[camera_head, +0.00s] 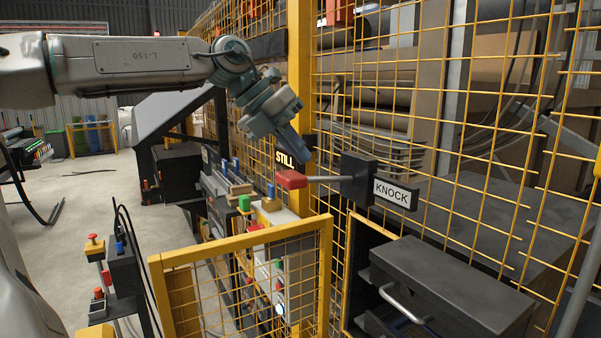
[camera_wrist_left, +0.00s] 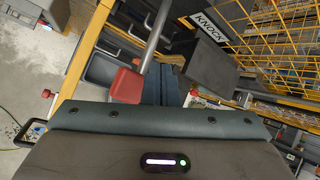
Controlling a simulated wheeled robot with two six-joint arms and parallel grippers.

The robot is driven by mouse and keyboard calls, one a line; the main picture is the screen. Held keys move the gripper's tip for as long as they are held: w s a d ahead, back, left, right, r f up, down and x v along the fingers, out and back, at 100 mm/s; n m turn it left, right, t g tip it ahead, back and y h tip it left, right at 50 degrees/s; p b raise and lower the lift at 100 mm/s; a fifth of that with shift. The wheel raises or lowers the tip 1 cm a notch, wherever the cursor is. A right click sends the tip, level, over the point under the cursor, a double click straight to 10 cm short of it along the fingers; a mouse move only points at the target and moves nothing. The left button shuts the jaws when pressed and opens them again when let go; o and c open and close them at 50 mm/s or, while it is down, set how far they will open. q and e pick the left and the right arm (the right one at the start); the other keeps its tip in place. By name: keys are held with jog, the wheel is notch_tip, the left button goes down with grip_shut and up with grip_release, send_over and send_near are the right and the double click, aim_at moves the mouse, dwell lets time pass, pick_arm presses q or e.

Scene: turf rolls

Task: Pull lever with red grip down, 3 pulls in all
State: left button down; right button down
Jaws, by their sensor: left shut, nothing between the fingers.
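The lever's red grip (camera_head: 291,179) sits at the end of a grey rod (camera_head: 325,179) that comes out of a black box (camera_head: 358,178) on the yellow mesh fence. The rod lies about level. A KNOCK sign (camera_head: 396,194) is beside the box. My left gripper (camera_head: 303,153) is shut and empty, pointing down just above the grip. In the left wrist view the red grip (camera_wrist_left: 127,85) shows beside the blue-grey fingers (camera_wrist_left: 170,84); I cannot tell whether they touch. My right gripper is not in view.
A yellow mesh gate (camera_head: 240,240) stands below the lever. A dark drawer unit (camera_head: 450,285) with a metal handle is at the lower right. A panel with coloured buttons (camera_head: 268,215) and a STILL sign (camera_head: 285,160) are behind. Open floor is at the left.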

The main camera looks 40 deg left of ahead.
aim_at(297, 173)
pick_arm(q)
jog(key=shift+f, duration=0.1)
jog(key=shift+f+b, duration=0.35)
jog(key=shift+s+f+b, duration=0.15)
jog(key=shift+f+b, duration=0.6)
jog(key=shift+f, duration=0.05)
jog(key=shift+s+f+b, duration=0.1)
jog(key=shift+f+b, duration=0.65)
dwell(1.2)
jog(key=shift+f+b, duration=1.35)
jog(key=shift+f, duration=0.15)
dwell(1.0)
dwell(0.6)
